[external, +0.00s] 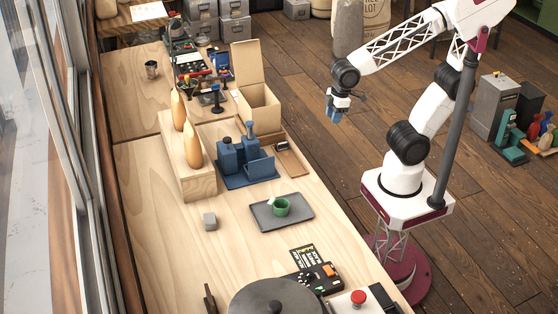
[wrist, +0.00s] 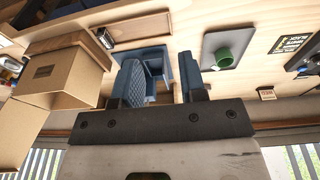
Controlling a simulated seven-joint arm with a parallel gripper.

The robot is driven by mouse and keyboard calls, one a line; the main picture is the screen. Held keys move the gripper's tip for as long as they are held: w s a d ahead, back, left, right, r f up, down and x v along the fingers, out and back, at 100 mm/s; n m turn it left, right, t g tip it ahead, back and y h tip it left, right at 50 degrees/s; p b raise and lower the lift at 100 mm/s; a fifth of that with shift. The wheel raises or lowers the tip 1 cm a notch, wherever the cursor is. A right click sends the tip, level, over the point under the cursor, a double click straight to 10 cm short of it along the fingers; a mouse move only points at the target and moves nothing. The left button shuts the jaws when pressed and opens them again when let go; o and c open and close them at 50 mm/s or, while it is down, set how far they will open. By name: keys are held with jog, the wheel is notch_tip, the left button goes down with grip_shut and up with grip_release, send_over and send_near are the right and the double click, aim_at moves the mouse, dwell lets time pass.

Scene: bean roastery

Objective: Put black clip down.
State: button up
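A small dark clip (external: 282,145) with a light edge sits at the far end of a brown board (external: 292,162) on the bench. The clip also shows in the wrist view (wrist: 105,38), at the left end of the board (wrist: 142,28). Whether it stands raised or lies flat is too small to tell. My gripper (external: 336,112) hangs in the air past the bench's right edge, above the floor and well apart from the clip. In the wrist view my gripper (wrist: 163,80) has its two blue pads apart, with nothing seen between them.
A blue tray (external: 262,178) with blue holders stands left of the board. An open cardboard box (external: 258,100) is behind it. A grey tray (external: 298,222) with a green cup (external: 282,207) lies nearer. A wooden block with tan bottles (external: 193,145) stands left.

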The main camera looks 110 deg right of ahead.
jog(key=w+d+f+g, duration=0.1)
jog(key=w+d+f, duration=0.6)
jog(key=w+d, duration=0.2)
jog(key=g, duration=0.1)
send_over(282, 143)
notch_tip(282, 143, down, 8)
jog(key=shift+s+f, duration=0.1)
jog(key=shift+s, duration=0.05)
jog(key=shift+f, duration=1.3)
jog(key=shift+f, duration=2.6)
